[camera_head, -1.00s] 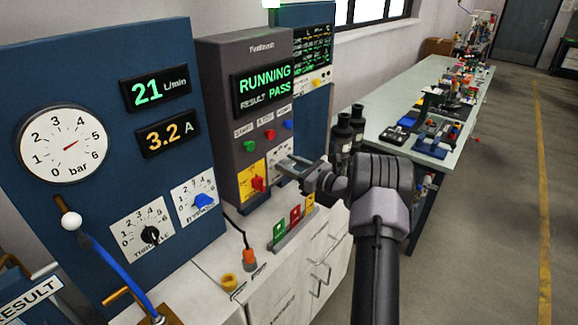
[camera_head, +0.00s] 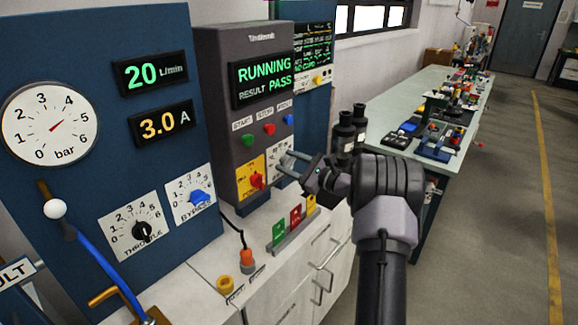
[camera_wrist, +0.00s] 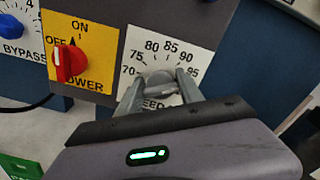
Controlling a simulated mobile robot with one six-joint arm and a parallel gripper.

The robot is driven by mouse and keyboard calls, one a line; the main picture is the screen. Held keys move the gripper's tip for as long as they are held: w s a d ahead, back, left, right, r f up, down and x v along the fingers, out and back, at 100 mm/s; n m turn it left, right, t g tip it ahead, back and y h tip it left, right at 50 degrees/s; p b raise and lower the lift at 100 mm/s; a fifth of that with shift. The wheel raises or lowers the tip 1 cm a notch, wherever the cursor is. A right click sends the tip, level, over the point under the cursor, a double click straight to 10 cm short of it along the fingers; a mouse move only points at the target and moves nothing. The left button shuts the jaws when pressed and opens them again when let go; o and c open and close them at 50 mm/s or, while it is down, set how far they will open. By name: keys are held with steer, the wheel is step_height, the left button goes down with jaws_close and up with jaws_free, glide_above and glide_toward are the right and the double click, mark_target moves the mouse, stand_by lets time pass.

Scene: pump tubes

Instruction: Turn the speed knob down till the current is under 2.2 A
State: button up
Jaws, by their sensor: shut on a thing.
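In the wrist view the grey speed knob (camera_wrist: 160,79) sits on a white dial plate (camera_wrist: 184,32) marked from 70 to 95. My gripper (camera_wrist: 161,86) is shut on the knob, one finger on each side. The fingers hide part of the knob and the lettering below it; I cannot read its pointer. In the head view my gripper (camera_head: 286,163) is at the dark control cabinet, right of the red power switch. The current display (camera_head: 160,125) reads 3.0 A.
The flow display (camera_head: 152,74) reads 20 L/min. The cabinet screen (camera_head: 263,77) shows RUNNING and PASS. Coloured cards (camera_head: 294,217) stand on the counter below.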

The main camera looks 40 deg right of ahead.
stand_by(0.3)
steer(key=o, duration=1.4)
steer(key=p+v, duration=0.4)
steer(key=v, duration=1.3)
steer(key=shift+s+d, duration=0.1)
steer(key=shift+s, duration=0.15)
